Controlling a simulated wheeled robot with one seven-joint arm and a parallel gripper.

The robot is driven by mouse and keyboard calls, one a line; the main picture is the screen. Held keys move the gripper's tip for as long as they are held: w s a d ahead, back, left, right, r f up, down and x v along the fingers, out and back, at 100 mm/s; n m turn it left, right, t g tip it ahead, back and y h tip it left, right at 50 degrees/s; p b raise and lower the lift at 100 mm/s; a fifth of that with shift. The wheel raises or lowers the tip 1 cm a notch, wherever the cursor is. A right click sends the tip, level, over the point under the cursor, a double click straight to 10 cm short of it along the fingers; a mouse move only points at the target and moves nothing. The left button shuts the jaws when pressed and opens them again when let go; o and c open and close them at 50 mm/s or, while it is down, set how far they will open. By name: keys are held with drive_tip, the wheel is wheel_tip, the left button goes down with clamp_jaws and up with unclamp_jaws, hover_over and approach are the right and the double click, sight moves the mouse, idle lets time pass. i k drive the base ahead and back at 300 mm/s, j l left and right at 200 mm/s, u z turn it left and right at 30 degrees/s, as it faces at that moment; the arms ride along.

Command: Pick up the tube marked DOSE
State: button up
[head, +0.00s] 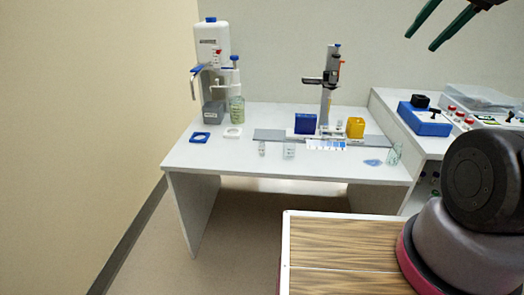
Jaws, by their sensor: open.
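No lettering is legible in this view, so I cannot tell which vessel is marked DOSE. A small clear tube (262,148) with a faint label stands upright at the front of the white table (215,165). A wider clear vessel (289,149) stands just right of it. A clear glass vessel (394,154) stands near the table's right edge beside a blue patch (373,162). My gripper (421,42), with dark green fingers, is at the top right, high above the table. It is open and empty, well apart from these vessels.
A dispenser (211,45) and capped bottle (237,110) stand at the back left. A stand (328,90), a blue block (305,124) and a yellow block (355,127) are behind the vessels. A bench (415,149) with devices adjoins on the right. The table's front left is clear.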

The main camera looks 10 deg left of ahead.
sight(261, 142)
drive_tip(key=i+j+z, duration=0.1)
drive_tip(key=j+z, duration=0.2)
drive_tip(key=j, duration=0.4)
drive_tip(key=j+z, duration=0.25)
drive_tip(key=j, duration=0.4)
drive_tip(key=j+z, duration=0.3)
drive_tip(key=j, duration=0.4)
drive_tip(key=k+j+z, duration=0.3)
drive_tip(key=j, duration=0.4)
drive_tip(key=i, duration=0.1)
